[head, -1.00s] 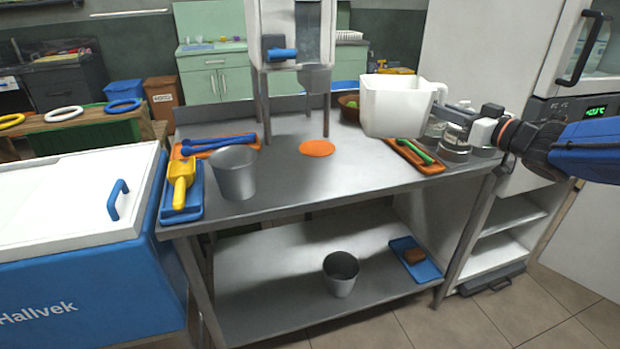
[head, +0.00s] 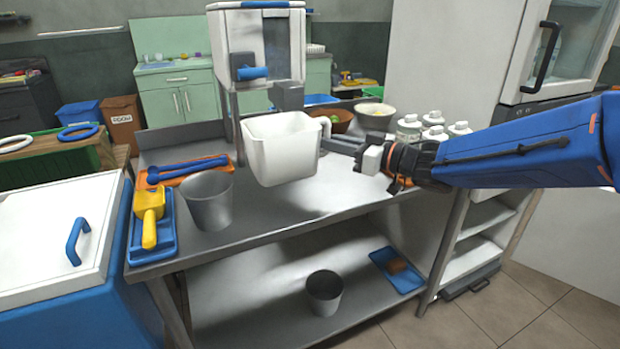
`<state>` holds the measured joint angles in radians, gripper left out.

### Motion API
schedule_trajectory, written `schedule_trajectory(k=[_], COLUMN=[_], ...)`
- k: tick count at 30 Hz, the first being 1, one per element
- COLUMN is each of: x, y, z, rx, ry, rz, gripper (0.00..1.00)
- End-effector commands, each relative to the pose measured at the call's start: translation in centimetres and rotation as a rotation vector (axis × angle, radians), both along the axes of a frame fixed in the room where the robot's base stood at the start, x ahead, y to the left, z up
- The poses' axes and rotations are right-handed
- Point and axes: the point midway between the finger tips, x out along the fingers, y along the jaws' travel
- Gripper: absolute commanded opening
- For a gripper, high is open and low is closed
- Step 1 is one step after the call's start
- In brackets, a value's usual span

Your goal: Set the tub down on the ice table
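The white tub (head: 281,150) is in the air, roughly upright, above the middle of the steel table (head: 330,205). Its handle (head: 326,126) is on its right side. My gripper (head: 334,142) reaches in from the right and is shut on that handle, though the fingers are small and partly hidden. A gap seems to separate the tub's bottom from the tabletop, with a shadow below it. The tub hides part of the tabletop and the lower right of the white press (head: 240,40).
A grey metal bucket (head: 208,201) stands left of the tub. A yellow scoop (head: 149,213) lies on a blue tray (head: 165,245). White bottles (head: 409,128) and bowls (head: 375,115) stand at the back right. The front right tabletop is clear. Another bucket (head: 324,293) is on the lower shelf.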

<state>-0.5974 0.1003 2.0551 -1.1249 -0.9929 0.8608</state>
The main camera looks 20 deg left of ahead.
Motion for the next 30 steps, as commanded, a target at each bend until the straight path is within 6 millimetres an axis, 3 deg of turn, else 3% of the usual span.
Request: schedule_trajectory(k=[6, 14, 21, 30], x=[0.0, 0.0, 0.0, 0.0], y=[0.0, 0.0, 0.0, 0.0], z=[-3.2, -4.7, -7.4, -7.6], rx=[0.001, 0.002, 0.002, 0.003], ry=[0.004, 0.002, 0.002, 0.001], rz=[-0.001, 0.000, 0.000, 0.000], gripper=[0.00, 0.00, 0.00, 0.00])
